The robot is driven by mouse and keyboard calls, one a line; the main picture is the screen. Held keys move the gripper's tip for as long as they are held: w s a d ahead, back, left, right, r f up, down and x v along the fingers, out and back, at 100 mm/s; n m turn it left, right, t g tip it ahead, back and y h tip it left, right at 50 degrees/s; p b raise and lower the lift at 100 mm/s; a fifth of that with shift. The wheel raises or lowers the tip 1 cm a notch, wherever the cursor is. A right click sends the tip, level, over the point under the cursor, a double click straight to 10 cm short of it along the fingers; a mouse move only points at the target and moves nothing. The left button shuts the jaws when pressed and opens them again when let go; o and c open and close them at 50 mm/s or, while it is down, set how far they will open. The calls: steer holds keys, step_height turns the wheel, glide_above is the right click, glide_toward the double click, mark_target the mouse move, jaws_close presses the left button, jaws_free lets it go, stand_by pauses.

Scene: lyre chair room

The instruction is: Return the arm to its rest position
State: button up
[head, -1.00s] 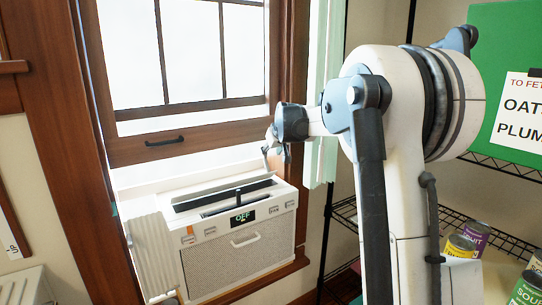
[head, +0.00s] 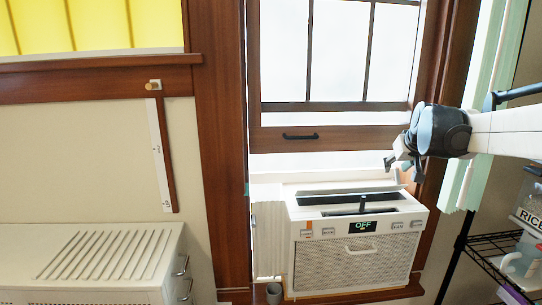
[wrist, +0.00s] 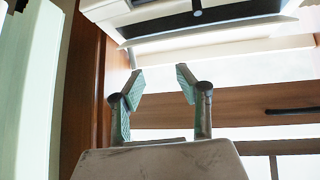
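My gripper (head: 393,166) is at the right of the head view, at the end of my white arm, just above and right of the window air conditioner (head: 318,255). In the wrist view its two fingers (wrist: 160,82) stand apart with nothing between them, so it is open and empty. The air conditioner sits in the window opening, and its display (head: 362,227) reads OFF. Its top also shows in the wrist view (wrist: 170,27). I see no contact between the gripper and the unit. Most of my arm is outside the head view.
The wooden window sash (head: 345,138) with a black handle is behind the gripper. A green-white curtain (head: 490,110) hangs at the right. A wire shelf (head: 490,244) with containers is at far right. A white cabinet (head: 90,262) is at lower left.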

steer(key=s+a+f, duration=0.1)
steer(key=s+a, duration=0.5)
steer(key=s, duration=0.4)
steer(key=s+a+f, duration=0.1)
steer(key=s+a, duration=0.5)
steer(key=s, duration=0.4)
steer(key=s+a+f, duration=0.3)
steer(key=s+f, duration=0.2)
steer(key=s, duration=0.4)
steer(key=s+a+f+g+y, duration=0.1)
steer(key=s+a+f, duration=0.2)
steer(key=s, duration=0.6)
step_height(320, 180, down, 2)
steer(key=shift+s+a+f+g, duration=0.1)
steer(key=shift+s+a+g, duration=0.05)
steer(key=shift+s+g, duration=0.15)
